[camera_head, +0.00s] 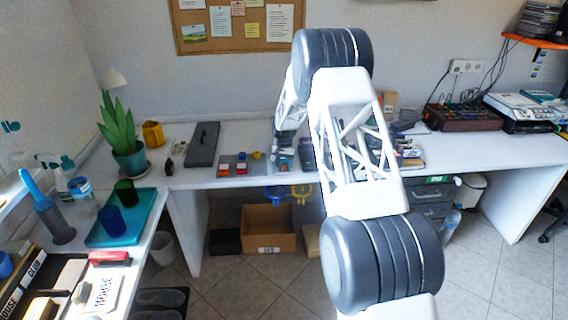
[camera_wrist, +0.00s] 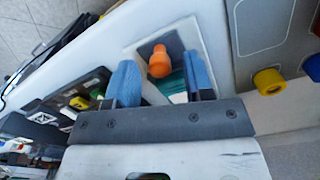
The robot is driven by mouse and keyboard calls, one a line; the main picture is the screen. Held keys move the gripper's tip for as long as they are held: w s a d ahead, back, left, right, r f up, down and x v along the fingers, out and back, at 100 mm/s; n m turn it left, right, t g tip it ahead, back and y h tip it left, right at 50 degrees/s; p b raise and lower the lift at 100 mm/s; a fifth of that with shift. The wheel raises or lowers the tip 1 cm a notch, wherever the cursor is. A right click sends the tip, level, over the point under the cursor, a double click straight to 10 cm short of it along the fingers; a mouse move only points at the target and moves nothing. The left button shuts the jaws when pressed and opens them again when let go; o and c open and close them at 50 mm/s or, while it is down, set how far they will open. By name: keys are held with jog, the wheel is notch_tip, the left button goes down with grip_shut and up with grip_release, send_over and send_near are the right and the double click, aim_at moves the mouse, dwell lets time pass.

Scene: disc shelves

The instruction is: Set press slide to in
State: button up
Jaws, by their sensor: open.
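In the wrist view an orange knob (camera_wrist: 160,62) stands on a small grey plate (camera_wrist: 177,45) with a pale border. It may be the press slide; no label shows, and I cannot tell its setting. My gripper (camera_wrist: 161,82) is open, with one blue finger on each side of the knob in the picture. I see no clear contact between the fingers and the knob. A teal patch shows between the fingers. In the head view my gripper (camera_head: 284,160) is over the long white table, partly hidden by my own arm, and the knob cannot be made out there.
A grey panel (camera_wrist: 262,35) with a yellow knob (camera_wrist: 268,81) and a blue knob (camera_wrist: 312,67) lies right of the gripper. Dark small items (camera_wrist: 60,108) lie to its left. In the head view a dark grey case (camera_head: 203,145) lies on the white table (camera_head: 470,151).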

grip_shut()
dwell(0.3)
jog(key=shift+w, duration=0.1)
jog(key=w, duration=0.7)
jog(key=shift+w, duration=0.35)
grip_release()
